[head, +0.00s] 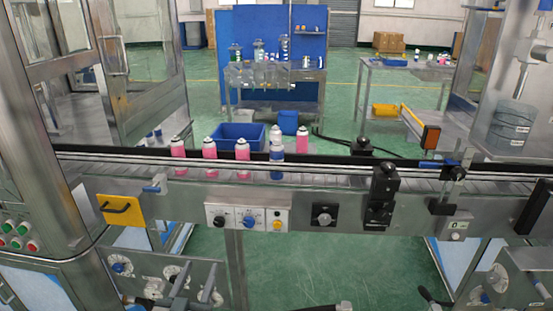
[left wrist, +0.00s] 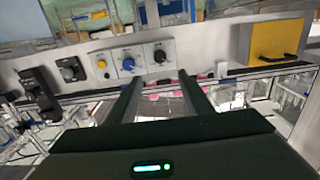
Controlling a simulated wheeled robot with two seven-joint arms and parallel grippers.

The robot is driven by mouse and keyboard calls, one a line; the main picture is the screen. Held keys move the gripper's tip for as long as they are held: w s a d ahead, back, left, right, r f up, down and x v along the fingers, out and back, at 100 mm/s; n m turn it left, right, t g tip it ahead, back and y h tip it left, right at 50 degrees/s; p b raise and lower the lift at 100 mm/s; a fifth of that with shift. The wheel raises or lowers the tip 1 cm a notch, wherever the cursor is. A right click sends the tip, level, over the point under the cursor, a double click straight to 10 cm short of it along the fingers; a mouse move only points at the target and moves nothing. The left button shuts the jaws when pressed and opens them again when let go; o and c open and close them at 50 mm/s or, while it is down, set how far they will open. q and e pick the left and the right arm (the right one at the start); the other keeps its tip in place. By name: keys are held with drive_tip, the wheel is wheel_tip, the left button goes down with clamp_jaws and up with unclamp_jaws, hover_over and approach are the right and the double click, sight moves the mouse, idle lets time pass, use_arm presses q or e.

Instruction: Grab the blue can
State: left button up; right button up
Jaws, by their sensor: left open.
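The blue can (head: 276,162) stands upright on the conveyor, with a white upper part. Another white-topped can (head: 276,133) shows just behind it. Pink cans stand to its left, the nearest of them (head: 242,152) close by, and one pink can (head: 303,140) stands to its right. My left gripper (left wrist: 161,82) is open in the left wrist view, its two dark fingers spread. It is in front of the machine's control panel, apart from the cans. Small pink patches show between the fingers; the blue can is not clearly seen there. My right gripper cannot be made out.
The conveyor's front rail (head: 330,169) runs in front of the cans. A black post unit (head: 380,190) stands right of them. The control panel (head: 247,217) with knobs and a yellow handle plate (head: 122,210) is below. A blue bin (head: 238,136) is behind.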

use_arm(q)
drive_tip(key=s+d+f+g, duration=0.2)
drive_tip(key=s+f, duration=0.1)
drive_tip(key=f, duration=0.7)
drive_tip(key=s+d+f+m+g+h, duration=0.1)
drive_tip(key=s+f+g, duration=0.15)
drive_tip(key=f, duration=0.75)
drive_tip(key=s+d+f+g, duration=0.15)
drive_tip(key=s+f, duration=0.25)
drive_tip(key=f, duration=0.6)
drive_tip(key=s+d+f+m+g, duration=0.1)
drive_tip(key=s+f+g, duration=0.3)
drive_tip(key=s+f, duration=1.7)
drive_tip(key=shift+d+g, duration=0.35)
drive_tip(key=shift+g, duration=0.05)
use_arm(e)
drive_tip(key=shift+s+d, duration=0.1)
drive_tip(key=shift+s, duration=0.05)
